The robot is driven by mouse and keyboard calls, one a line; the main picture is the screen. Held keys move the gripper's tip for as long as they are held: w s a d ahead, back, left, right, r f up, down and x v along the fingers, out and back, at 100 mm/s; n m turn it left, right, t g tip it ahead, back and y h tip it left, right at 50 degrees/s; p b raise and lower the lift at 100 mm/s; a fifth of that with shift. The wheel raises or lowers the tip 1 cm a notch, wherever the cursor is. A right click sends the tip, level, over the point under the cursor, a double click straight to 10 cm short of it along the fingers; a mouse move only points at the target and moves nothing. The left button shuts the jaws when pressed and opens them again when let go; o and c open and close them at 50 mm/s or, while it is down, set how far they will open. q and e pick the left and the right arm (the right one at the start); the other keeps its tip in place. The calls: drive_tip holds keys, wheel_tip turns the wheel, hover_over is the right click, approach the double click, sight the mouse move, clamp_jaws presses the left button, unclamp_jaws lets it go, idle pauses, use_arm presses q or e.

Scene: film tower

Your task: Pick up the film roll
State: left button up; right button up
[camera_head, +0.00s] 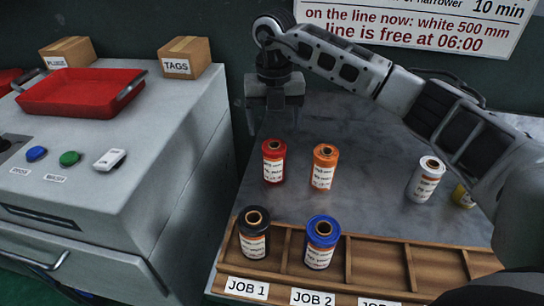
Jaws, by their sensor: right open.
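Several film rolls with printed labels are in view. A red roll (273,162) and an orange roll (324,167) stand upright on the grey metal table. A white roll (426,180) stands to their right. A yellow roll (463,196) is partly hidden by my right arm. A black roll (254,233) stands in the JOB 1 compartment and a blue roll (321,242) in the JOB 2 compartment of the wooden rack (376,263). My right gripper (274,118) is open and empty, pointing down behind and above the red roll. My left gripper is not in view.
A grey machine (130,160) with buttons stands at left, carrying a red tray (75,92) and cardboard boxes, one marked TAGS (184,58). A notice (410,28) hangs on the wall behind. The table between orange and white rolls is clear.

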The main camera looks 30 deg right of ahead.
sight(274, 143)
wheel_tip(274, 143, down, 5)
drive_tip(key=shift+r, duration=0.1)
drive_tip(key=shift+s+a+f+p, duration=0.1)
drive_tip(key=shift+s+f+p, duration=0.2)
drive_tip(key=shift+f, duration=1.05)
drive_tip(key=shift+s+a+f+p, duration=0.1)
drive_tip(key=shift+f+p, duration=0.25)
drive_tip(key=shift+f, duration=1)
drive_tip(key=c, duration=1.1)
